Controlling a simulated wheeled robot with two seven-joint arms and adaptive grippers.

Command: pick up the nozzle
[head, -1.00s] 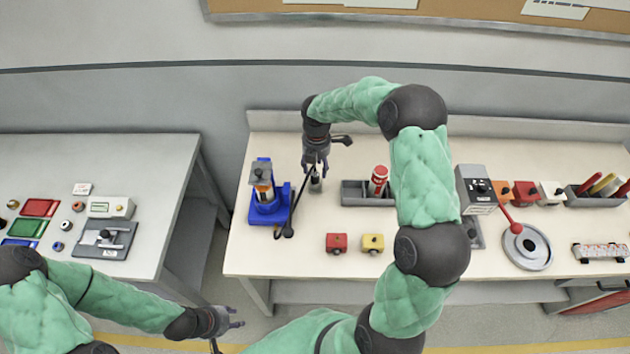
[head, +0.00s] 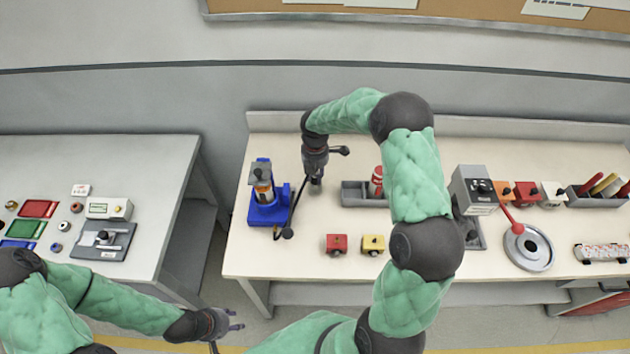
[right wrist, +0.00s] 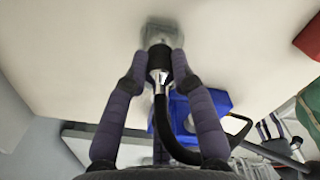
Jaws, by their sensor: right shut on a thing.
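The nozzle (right wrist: 158,64) shows in the right wrist view as a black collar with a silver metal part, and a black hose (right wrist: 163,125) curves away from it. My right gripper (right wrist: 157,66) has one finger on each side of the nozzle and is shut on it. A small grey holder (right wrist: 160,34) is beyond the nozzle's far end; I cannot tell whether they touch. In the head view my right gripper (head: 316,172) points down over the bench beside the blue pump stand (head: 266,206) and mostly hides the nozzle. My left gripper (head: 235,322) is low and away from the benches; its fingers look apart.
A grey bin (head: 353,195) with a red-and-white can (head: 376,181) stands right of my right gripper. A red block (head: 336,244) and a yellow block (head: 373,244) are nearer the front.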

